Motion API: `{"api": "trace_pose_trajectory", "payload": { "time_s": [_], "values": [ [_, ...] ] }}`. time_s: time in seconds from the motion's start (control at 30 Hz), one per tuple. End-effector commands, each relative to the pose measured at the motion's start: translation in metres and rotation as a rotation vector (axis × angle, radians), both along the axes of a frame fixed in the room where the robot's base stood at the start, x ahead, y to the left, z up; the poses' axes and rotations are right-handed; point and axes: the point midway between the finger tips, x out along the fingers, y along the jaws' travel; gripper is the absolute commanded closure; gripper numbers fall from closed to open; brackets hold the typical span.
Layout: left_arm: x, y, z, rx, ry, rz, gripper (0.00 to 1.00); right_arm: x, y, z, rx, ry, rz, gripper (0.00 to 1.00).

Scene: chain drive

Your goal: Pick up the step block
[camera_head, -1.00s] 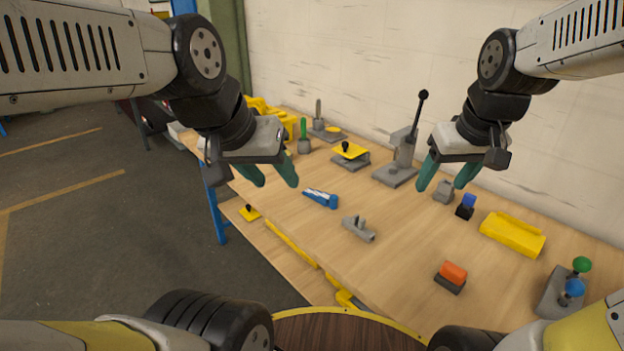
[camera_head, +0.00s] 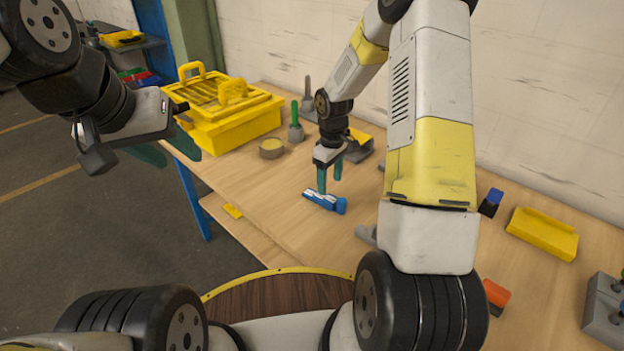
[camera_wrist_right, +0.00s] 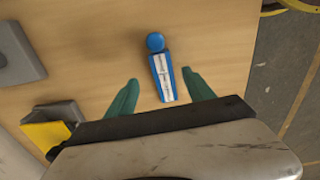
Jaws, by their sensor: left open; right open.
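No thing is plainly marked as the step block; a grey stepped part (camera_head: 367,234) on the bench is mostly hidden behind my right arm. A blue tube-like piece with a white label and round blue end (camera_head: 322,200) lies flat on the bench. My right gripper (camera_head: 330,184) is open, pointing down over this blue piece. In the right wrist view the blue piece (camera_wrist_right: 163,78) lies between the two spread green fingers (camera_wrist_right: 159,82), with nothing visibly gripped. My left gripper (camera_head: 180,152) is open and empty, off the bench's left edge.
A yellow toolbox (camera_head: 235,125) stands at the back left, near a round tin (camera_head: 271,148) and a green-handled tool (camera_head: 295,125). On the right are a blue-and-black block (camera_head: 491,202), a yellow tray (camera_head: 542,234) and an orange block (camera_head: 497,294).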

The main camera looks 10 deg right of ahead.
Motion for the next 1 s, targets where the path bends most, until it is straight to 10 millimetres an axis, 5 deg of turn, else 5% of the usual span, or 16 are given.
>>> {"api": "trace_pose_trajectory", "payload": {
  "time_s": [0.4,0.73,1.0],
  "values": [
    [0.0,0.0,0.0,0.0,0.0,0.0,0.54,-0.002,0.004,-0.055,-0.001,0.002,0.0,0.38],
    [0.0,0.0,0.0,0.0,0.0,0.0,0.54,-0.002,0.004,-0.063,0.0,0.0,-0.001,0.38],
    [0.0,0.0,0.0,0.0,0.0,0.0,0.54,-0.002,0.004,-0.063,0.0,0.0,-0.002,0.89]
  ]
}}
